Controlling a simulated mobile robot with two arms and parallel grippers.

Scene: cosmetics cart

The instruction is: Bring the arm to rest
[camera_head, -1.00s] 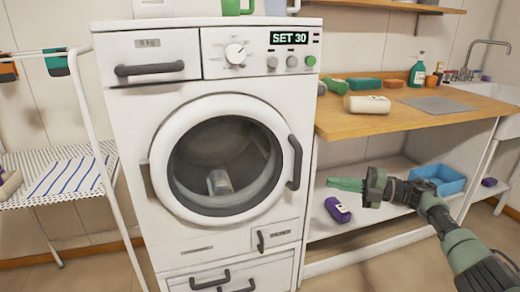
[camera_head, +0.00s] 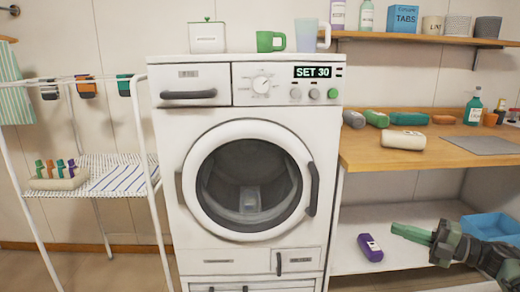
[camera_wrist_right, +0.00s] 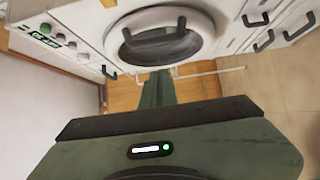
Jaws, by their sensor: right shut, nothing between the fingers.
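My right gripper (camera_head: 411,233) comes in from the lower right in the head view. Its green fingers are shut and empty, pointing left in front of the lower shelf. The shut fingers (camera_wrist_right: 158,88) also show in the right wrist view, with the washing machine (camera_wrist_right: 165,35) beyond them. In the head view the white washing machine (camera_head: 255,125) stands in the middle, its round door closed and its display reading SET 30. My left gripper is not in view.
A purple packet (camera_head: 370,247) and a blue bin (camera_head: 490,227) sit on the lower shelf near my right gripper. A wooden counter (camera_head: 430,156) with bottles and packs is above. A drying rack (camera_head: 142,130) stands at left.

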